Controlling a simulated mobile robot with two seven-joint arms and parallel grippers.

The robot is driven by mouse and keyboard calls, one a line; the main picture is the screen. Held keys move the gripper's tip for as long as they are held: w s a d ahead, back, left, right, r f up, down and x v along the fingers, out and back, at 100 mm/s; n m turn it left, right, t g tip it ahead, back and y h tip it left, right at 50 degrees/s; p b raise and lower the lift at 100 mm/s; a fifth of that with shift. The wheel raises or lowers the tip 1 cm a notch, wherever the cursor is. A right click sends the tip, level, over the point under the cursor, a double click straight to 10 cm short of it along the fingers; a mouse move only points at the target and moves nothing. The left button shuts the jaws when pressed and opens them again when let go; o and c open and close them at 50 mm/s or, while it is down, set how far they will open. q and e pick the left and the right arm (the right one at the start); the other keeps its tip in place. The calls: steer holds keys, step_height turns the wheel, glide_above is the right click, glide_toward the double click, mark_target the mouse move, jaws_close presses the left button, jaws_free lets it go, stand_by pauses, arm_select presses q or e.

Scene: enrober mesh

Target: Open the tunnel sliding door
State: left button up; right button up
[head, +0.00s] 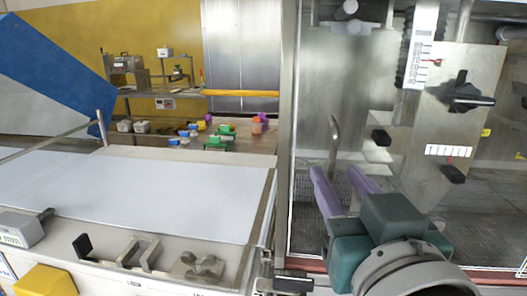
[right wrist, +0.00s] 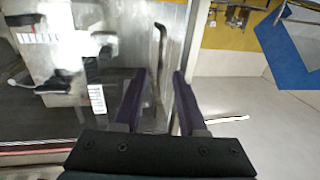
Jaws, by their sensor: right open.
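The tunnel sliding door (head: 345,85) is a large clear pane on the right of the head view, with a pale upright frame along its left side. Its handle (head: 333,140) is an upright bent metal bar near that left side. My right gripper (head: 337,172) has two purple fingers, open and empty, pointing at the handle from the near side. In the right wrist view the handle (right wrist: 158,55) stands just beyond and between the fingertips (right wrist: 159,76). I cannot tell whether they touch it. My left gripper is not in view.
Behind the pane are a black knob (head: 467,96) and a white scale (head: 424,45). A white belt (head: 130,190) lies to the left, with a blue panel (head: 45,70) above. Metal brackets and a winged knob (head: 202,265) sit along the front ledge. Coloured items lie behind.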

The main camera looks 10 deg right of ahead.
mark_target(332, 169)
steer(key=shift+w+d+p, duration=0.15)
steer(key=shift+w+p, duration=0.15)
steer(key=shift+w, duration=1.6)
jaws_close()
